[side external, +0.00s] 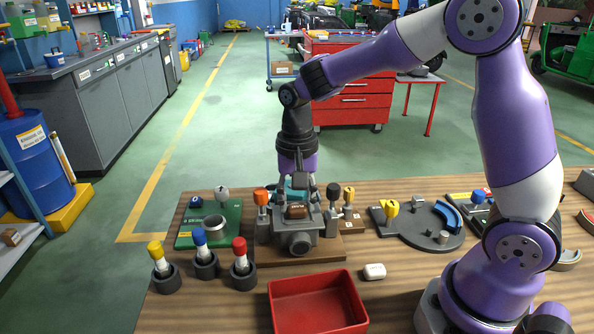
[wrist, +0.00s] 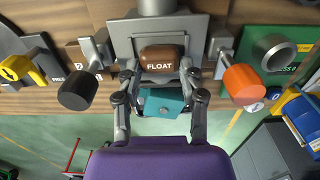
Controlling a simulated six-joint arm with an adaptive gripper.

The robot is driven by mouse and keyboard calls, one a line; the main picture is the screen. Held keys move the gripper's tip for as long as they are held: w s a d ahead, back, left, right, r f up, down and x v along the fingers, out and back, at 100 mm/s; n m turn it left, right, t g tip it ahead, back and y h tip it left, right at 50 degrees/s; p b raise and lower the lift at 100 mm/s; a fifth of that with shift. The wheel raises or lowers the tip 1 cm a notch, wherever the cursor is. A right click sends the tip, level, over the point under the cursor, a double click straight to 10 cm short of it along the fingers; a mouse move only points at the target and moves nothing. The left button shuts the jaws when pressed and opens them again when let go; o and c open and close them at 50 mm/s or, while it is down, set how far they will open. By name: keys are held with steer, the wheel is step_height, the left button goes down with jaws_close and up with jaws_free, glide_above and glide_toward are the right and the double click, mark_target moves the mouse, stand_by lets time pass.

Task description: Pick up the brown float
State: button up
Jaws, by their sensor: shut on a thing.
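The brown float (wrist: 162,58), a small rounded block lettered FLOAT, sits in the grey metal housing in the wrist view. In the side view the float (side external: 297,211) shows at the top front of the grey housing (side external: 301,234). My gripper (wrist: 162,72) reaches down to it with a finger at each side and is shut on it. A teal block (wrist: 162,103) lies between the finger links; how it is attached is hidden. In the side view my gripper (side external: 297,198) is partly hidden by the housing.
Orange (wrist: 245,86) and black (wrist: 78,89) knobs flank the housing closely. An empty red tray (side external: 318,303) stands in front. Yellow, blue and red-topped plungers (side external: 240,256) stand front left. A grey plate (side external: 409,240) with a yellow knob is on the right.

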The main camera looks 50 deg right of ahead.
step_height(320, 180, up, 4)
steer(key=shift+a+r, duration=0.1)
steer(key=shift+r, duration=0.15)
steer(key=s+a+r, duration=0.6)
steer(key=a, duration=0.3)
steer(key=n, duration=0.9)
glide_toward(296, 204)
steer(key=shift+s+d+r, duration=0.1)
steer(key=shift+s+r, duration=0.2)
steer(key=shift+s, duration=0.35)
steer(key=shift+s+d+r, duration=0.1)
steer(key=shift+s+r, duration=0.2)
steer(key=shift+s, duration=0.3)
steer(key=shift+s+r, duration=0.3)
steer(key=shift+s, duration=0.35)
